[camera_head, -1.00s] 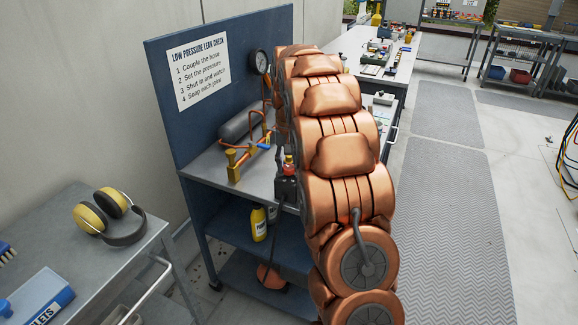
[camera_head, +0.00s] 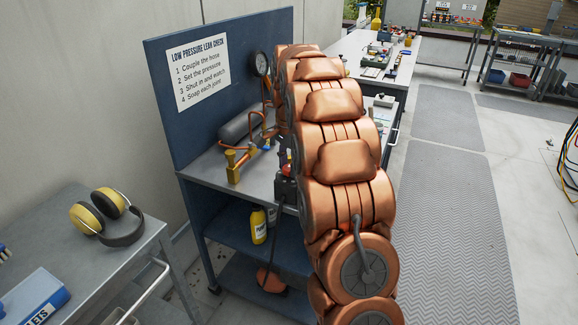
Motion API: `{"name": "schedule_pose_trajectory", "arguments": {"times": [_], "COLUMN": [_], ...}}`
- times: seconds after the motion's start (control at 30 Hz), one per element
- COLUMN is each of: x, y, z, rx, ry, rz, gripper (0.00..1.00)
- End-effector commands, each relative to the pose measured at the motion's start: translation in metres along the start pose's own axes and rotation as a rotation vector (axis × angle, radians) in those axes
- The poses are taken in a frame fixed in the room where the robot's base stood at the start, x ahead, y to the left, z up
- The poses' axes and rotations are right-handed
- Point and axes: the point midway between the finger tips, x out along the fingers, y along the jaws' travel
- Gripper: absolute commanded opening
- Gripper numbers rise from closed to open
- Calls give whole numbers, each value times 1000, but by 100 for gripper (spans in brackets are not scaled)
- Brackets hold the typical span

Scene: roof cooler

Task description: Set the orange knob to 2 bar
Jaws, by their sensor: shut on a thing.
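The orange knob cannot be made out; my copper-coloured arm covers the right part of the test bench (camera_head: 215,168). My gripper is hidden behind the arm, so its jaws and what they touch do not show. A round pressure gauge (camera_head: 260,63) sits on the blue back panel (camera_head: 215,115), just left of the arm; its reading is too small to tell. Copper piping (camera_head: 267,105) runs down below it. A grey cylinder (camera_head: 236,131) and a brass fitting (camera_head: 234,165) are on the bench top. A small blue part (camera_head: 267,148) shows close to the arm.
A dark box (camera_head: 286,188) with a cable stands at the bench's front edge. A grey cart (camera_head: 80,250) with yellow ear defenders (camera_head: 121,217) stands at left. The floor mat (camera_head: 448,230) at right is clear.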

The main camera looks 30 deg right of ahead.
Motion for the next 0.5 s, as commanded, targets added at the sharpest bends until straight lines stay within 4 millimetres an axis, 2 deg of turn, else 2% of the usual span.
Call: {"name": "schedule_pose_trajectory", "arguments": {"times": [0.2, 0.5], "x": [0, 0], "y": [0, 0], "z": [1, 1], "rx": [149, 267], "ry": [-1, -1], "rz": [1, 1], "gripper": [6, 6]}}
